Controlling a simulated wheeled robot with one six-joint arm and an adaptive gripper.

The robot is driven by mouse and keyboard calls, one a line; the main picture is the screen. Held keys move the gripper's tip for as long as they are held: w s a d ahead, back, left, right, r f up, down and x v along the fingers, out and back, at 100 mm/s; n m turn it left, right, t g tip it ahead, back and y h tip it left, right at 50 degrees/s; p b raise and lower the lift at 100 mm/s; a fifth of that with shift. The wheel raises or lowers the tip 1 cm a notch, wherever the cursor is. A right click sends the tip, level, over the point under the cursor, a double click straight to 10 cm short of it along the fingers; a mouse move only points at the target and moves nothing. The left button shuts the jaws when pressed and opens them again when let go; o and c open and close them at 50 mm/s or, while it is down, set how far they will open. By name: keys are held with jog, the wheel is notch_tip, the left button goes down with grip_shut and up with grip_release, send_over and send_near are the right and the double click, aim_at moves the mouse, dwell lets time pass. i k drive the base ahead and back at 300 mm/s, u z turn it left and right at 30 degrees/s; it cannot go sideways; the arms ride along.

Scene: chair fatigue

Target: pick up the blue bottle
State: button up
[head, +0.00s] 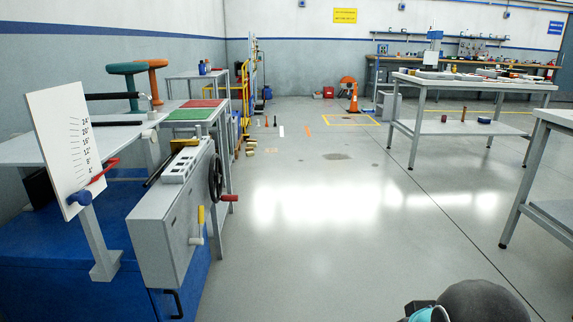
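I cannot clearly make out a blue bottle. A small blue object (202,68) stands on a grey table at the back left; it is too small to tell whether it is a bottle. Another small blue object (267,93) stands on the floor by the back wall, also too small to identify. Part of my own arm shows at the bottom right edge, dark with a teal ring. My gripper is not in view.
A test machine with a handwheel (215,178) and a scale board (64,143) stands on a blue base (100,255) at the near left. Grey tables (420,83) stand at the right. The middle floor is clear.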

aim_at(202, 67)
jog(key=z, duration=0.05)
jog(key=i, duration=1.85)
jog(key=u, duration=0.45)
jog(key=i, duration=1.8)
jog(key=u, duration=0.65)
jog(key=i, duration=0.5)
jog(key=u, duration=0.1)
